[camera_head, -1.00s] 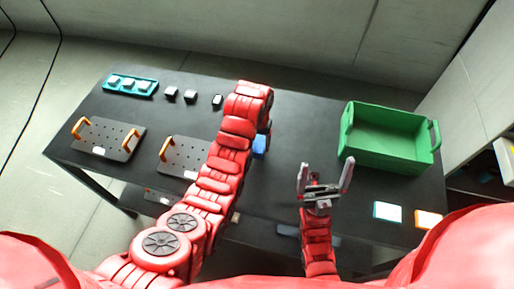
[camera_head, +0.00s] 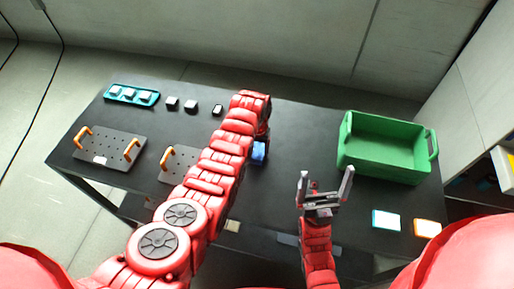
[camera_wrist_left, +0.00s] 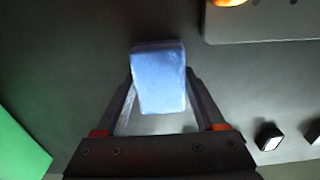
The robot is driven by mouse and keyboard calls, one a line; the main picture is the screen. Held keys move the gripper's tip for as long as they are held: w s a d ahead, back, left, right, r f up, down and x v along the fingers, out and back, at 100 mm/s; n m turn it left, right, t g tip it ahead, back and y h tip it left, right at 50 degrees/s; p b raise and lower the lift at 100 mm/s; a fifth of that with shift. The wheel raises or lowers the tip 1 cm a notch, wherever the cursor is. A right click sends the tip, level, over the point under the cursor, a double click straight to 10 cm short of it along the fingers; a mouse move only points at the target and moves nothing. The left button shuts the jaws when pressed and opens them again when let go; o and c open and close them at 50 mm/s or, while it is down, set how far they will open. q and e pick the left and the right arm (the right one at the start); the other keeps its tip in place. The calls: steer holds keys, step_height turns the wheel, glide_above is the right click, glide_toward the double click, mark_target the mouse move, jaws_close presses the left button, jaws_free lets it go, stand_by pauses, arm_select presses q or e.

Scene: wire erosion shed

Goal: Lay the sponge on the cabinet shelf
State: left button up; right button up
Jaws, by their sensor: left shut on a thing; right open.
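The blue sponge (camera_wrist_left: 158,80) is a small pale-blue block between the two fingers of my left gripper (camera_wrist_left: 161,95), which is shut on it. In the head view the sponge (camera_head: 259,151) shows beside the end of my left arm, over the middle of the dark table; the fingers there are mostly hidden by the arm. I cannot tell its exact height above the table. My right gripper (camera_head: 324,186) is open and empty over the table's near part, fingers pointing away from me. A pale cabinet-like structure (camera_head: 482,92) stands at the right edge; I cannot make out a shelf clearly.
A green crate (camera_head: 386,172) stands on the table's right. Two cards (camera_head: 386,220), teal and orange-edged, lie near its front. Perforated plates with orange handles (camera_head: 109,146) lie left. A teal tray (camera_head: 131,94) and small dark blocks (camera_head: 190,105) line the back.

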mark_target(257, 149)
arm_select(q)
steer(key=shift+f, duration=0.15)
steer(key=o, duration=1.3)
step_height(257, 149, up, 6)
steer(key=b, duration=0.2)
steer(key=shift+w+b, duration=0.1)
steer(key=shift+b, duration=0.25)
step_height(257, 149, up, 6)
steer(key=p, duration=0.4)
steer(key=shift+r, duration=0.2)
